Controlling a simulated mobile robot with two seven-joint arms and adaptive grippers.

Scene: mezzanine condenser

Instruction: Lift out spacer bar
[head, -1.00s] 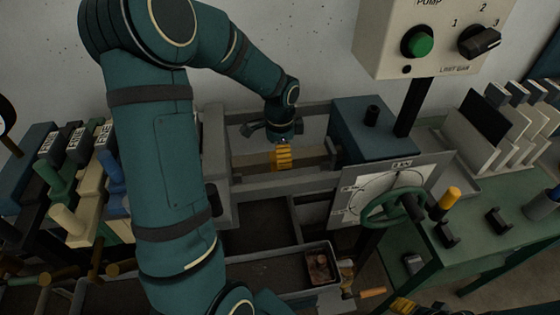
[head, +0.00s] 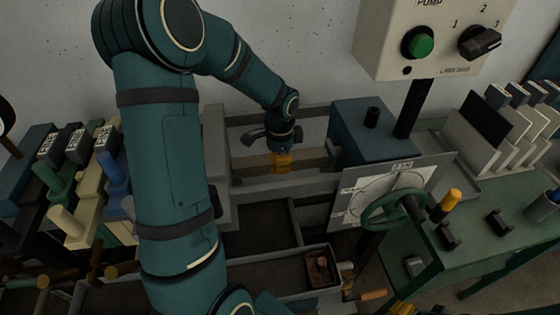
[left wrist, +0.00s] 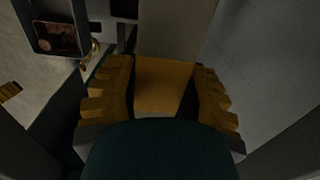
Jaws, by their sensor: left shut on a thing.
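My left gripper (head: 282,162) reaches down into the long grey trough, its yellow ribbed fingers on either side of the spacer bar (head: 252,162). The bar is a brownish strip lying lengthwise along the trough, behind its front rail. In the left wrist view the fingers (left wrist: 162,100) are shut on the bar (left wrist: 176,35), which runs up and away from between them. My dark palm covers the near part of it there. Of my right gripper, only what looks like a yellow ribbed fingertip (head: 402,307) shows at the bottom edge; its jaws are hidden.
The trough's front rail (head: 285,184) lies close before the fingers. A blue-green box (head: 372,140) stands at its right end. A handwheel (head: 392,208) and dial plate are in front to the right. A small tray (head: 322,270) sits below. Tagged handles (head: 78,148) crowd the left.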

